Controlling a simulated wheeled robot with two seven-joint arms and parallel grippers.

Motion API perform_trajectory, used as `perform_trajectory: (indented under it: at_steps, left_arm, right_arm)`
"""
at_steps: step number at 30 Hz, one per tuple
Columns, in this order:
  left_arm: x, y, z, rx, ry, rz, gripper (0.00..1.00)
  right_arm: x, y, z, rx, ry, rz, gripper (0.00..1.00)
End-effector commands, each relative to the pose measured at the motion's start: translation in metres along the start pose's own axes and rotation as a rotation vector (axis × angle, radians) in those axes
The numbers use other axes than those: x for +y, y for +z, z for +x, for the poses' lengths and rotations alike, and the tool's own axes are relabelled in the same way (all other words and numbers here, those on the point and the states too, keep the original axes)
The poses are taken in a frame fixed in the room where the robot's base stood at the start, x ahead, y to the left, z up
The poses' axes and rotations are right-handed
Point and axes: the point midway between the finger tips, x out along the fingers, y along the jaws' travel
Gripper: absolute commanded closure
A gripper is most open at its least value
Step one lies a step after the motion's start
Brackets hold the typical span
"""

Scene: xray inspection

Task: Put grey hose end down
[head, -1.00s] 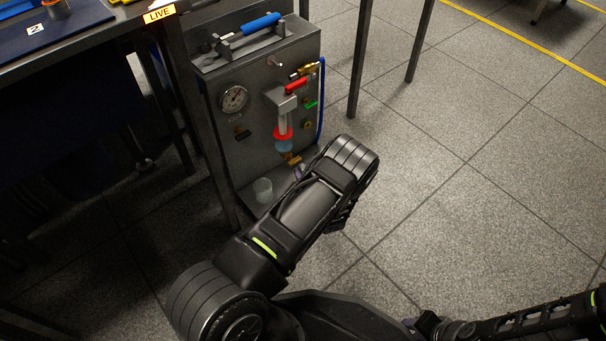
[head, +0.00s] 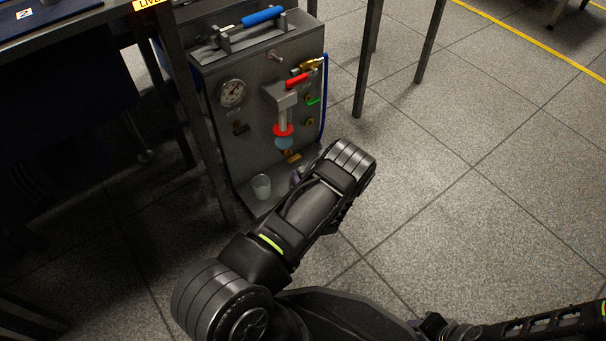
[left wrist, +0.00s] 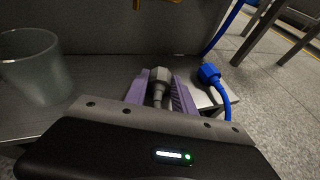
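The grey hose end (left wrist: 159,82) shows in the left wrist view between the purple fingers of my left gripper (left wrist: 160,90), just over the front shelf of the panel stand. The fingers sit close against both its sides and appear shut on it. Its lower part is hidden by the gripper body. In the head view my left arm hides most of the left gripper; only a bit of purple (head: 296,176) shows by the shelf. My right arm (head: 545,326) lies along the bottom right edge; its finger state is not clear.
A clear cup (head: 261,187) stands on the shelf (left wrist: 75,118), left of the gripper. A blue hose end (left wrist: 209,75) lies close on the right. The panel (head: 250,150) with gauge (head: 232,93), red handle (head: 298,81) and fittings rises behind. Open floor lies right.

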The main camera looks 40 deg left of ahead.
Motion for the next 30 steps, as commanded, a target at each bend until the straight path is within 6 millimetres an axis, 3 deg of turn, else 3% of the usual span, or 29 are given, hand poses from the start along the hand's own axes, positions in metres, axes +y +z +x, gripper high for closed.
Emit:
perform_trajectory:
  at_steps: [6,18,23,30]
  left_arm:
    - [0.000,0.000,0.000,0.000,0.000,0.000,0.51]
    - [0.000,0.007,-0.002,-0.001,0.000,-0.001,0.50]
    - [-0.001,0.010,-0.025,0.003,-0.002,0.003,0.50]
    - [-0.001,0.011,-0.076,0.002,-0.004,0.003,0.50]
  right_arm:
    - [0.000,0.000,0.000,0.000,0.000,0.000,0.69]
    - [0.000,0.000,0.000,0.000,0.000,0.000,0.69]
    - [-0.005,0.001,-0.013,-0.001,0.002,-0.001,0.69]
    - [-0.013,0.003,-0.034,-0.003,0.007,-0.003,0.69]
